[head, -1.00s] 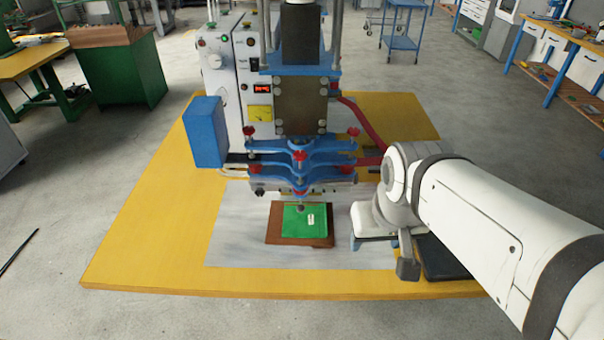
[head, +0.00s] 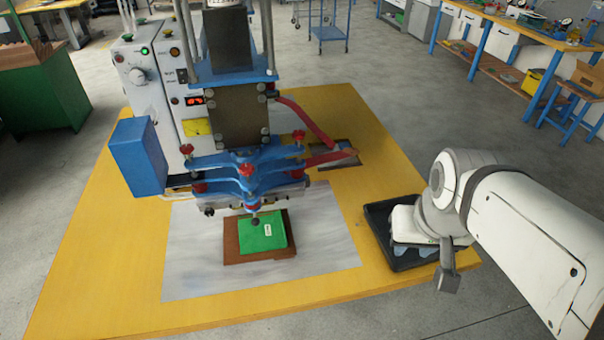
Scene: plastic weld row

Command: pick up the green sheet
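The green sheet (head: 268,238) lies flat on a brown board (head: 240,260) under the blue press head.
The press (head: 235,115) stands over the far side of the board, with a blue box (head: 138,157) at its left. The black tray (head: 380,232) lies on the yellow table (head: 95,275). The grey mat (head: 320,255) right of the board is clear.

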